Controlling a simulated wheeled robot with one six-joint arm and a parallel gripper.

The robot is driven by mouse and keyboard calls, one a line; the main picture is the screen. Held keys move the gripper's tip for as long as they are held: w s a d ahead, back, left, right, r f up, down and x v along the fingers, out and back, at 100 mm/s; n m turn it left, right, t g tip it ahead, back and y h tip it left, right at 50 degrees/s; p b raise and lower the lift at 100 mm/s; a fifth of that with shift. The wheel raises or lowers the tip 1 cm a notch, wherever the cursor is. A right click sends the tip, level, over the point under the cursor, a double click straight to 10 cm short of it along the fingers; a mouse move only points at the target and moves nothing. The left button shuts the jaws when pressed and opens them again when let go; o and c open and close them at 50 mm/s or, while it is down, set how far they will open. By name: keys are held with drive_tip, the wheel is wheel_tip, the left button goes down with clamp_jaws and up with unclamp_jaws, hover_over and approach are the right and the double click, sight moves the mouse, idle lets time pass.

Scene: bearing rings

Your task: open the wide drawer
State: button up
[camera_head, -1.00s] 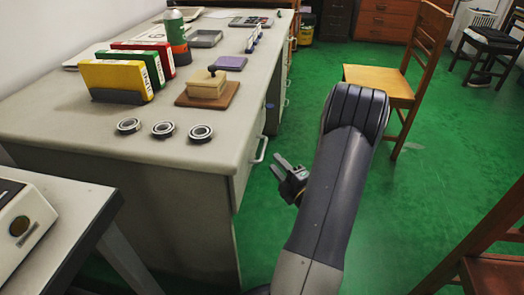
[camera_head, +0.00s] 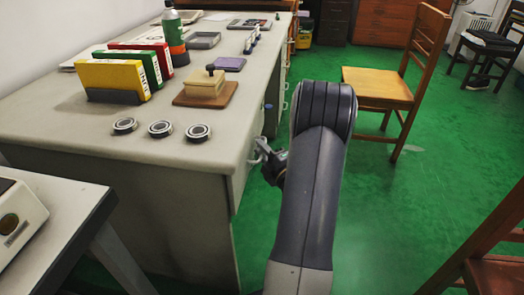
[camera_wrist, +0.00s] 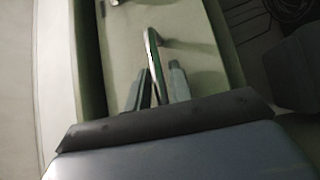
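The desk's near drawer front (camera_head: 239,182) is pale grey-green and seen at a steep angle at the desk's right side; it looks closed. Its bar handle (camera_wrist: 153,55) shows clearly in the wrist view and is mostly covered by my gripper (camera_head: 264,153) in the head view. In the wrist view my gripper (camera_wrist: 160,80) is open, with one finger on each side of the handle bar. I cannot tell whether either finger touches it.
On the desk top (camera_head: 80,130) are bearing rings (camera_head: 160,129), a wooden box (camera_head: 205,88) and upright binders (camera_head: 112,78). A wooden chair (camera_head: 378,85) stands to the right. The green floor (camera_head: 390,215) beside the desk is mostly clear.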

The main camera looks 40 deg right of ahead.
clamp_jaws()
drive_tip(key=shift+s+d, duration=0.1)
drive_tip(key=s+d+p, duration=0.9)
drive_tip(key=s+d, duration=1.1)
drive_tip(key=s, duration=0.4)
drive_tip(key=shift+s+d, duration=0.2)
drive_tip(key=shift+d, duration=0.2)
drive_tip(key=shift+o, duration=1.5)
unclamp_jaws()
drive_tip(key=s+f+p, duration=0.1)
drive_tip(key=s+p, duration=0.1)
drive_tip(key=s, duration=0.8)
drive_tip(key=shift+s+a+f, duration=0.25)
drive_tip(key=shift+s+a, duration=0.1)
drive_tip(key=shift+a, duration=0.1)
